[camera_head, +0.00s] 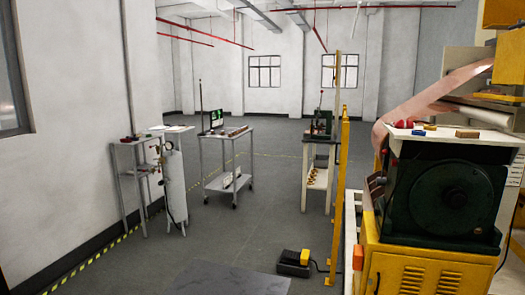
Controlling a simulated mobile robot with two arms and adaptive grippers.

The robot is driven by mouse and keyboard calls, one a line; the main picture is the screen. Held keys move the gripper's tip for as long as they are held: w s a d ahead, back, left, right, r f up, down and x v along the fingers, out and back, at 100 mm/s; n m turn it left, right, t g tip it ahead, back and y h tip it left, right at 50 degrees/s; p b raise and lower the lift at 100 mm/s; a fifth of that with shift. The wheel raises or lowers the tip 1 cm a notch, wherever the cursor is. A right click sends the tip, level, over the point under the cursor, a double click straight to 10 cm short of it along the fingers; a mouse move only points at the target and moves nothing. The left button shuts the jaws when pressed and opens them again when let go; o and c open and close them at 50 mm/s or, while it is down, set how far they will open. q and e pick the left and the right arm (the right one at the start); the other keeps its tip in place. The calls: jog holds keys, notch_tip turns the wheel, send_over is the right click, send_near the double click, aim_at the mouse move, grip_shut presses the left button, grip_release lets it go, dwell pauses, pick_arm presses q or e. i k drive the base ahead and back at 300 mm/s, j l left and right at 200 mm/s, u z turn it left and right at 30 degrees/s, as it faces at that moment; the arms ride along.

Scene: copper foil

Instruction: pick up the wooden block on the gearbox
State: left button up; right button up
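The gearbox (445,197) is the dark green housing with a round face at the right of the head view. A pale plate (500,139) covers its top. A small brown block (467,134), which looks like the wooden block, lies on this plate. A small blue item (418,133) and a yellow one (430,127) lie to its left, apart from it. A red item (403,124) is further left. Neither of my grippers shows in this view.
A yellow cabinet (413,272) carries the gearbox. A copper strip (430,100) rises behind it. A yellow post (341,190) and a yellow-black foot pedal (296,262) stand left of it. Trolleys (228,137) stand further back. The grey floor (225,245) between is largely clear.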

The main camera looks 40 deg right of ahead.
aim_at(462, 133)
jog(key=i+j+u, duration=0.8)
jog(key=i, duration=0.15)
jog(key=i+u, duration=0.35)
jog(key=i, duration=0.15)
jog(key=i+z, duration=0.8)
jog(key=i, duration=0.15)
jog(key=i+j+z, duration=0.4)
jog(key=i+l+z, duration=0.25)
jog(key=i+z, duration=0.15)
jog(key=i+l+z, duration=0.15)
jog(key=i+z, duration=0.7)
jog(key=i+j+z, duration=0.2)
jog(key=i+z, duration=0.2)
jog(key=i+l+z, duration=0.15)
jog(key=i+z, duration=0.25)
jog(key=i, duration=0.15)
jog(key=i+z, duration=0.4)
jog(key=i, duration=0.15)
jog(key=i+j+z, duration=0.25)
jog(key=i+z, duration=0.15)
jog(key=i, duration=0.1)
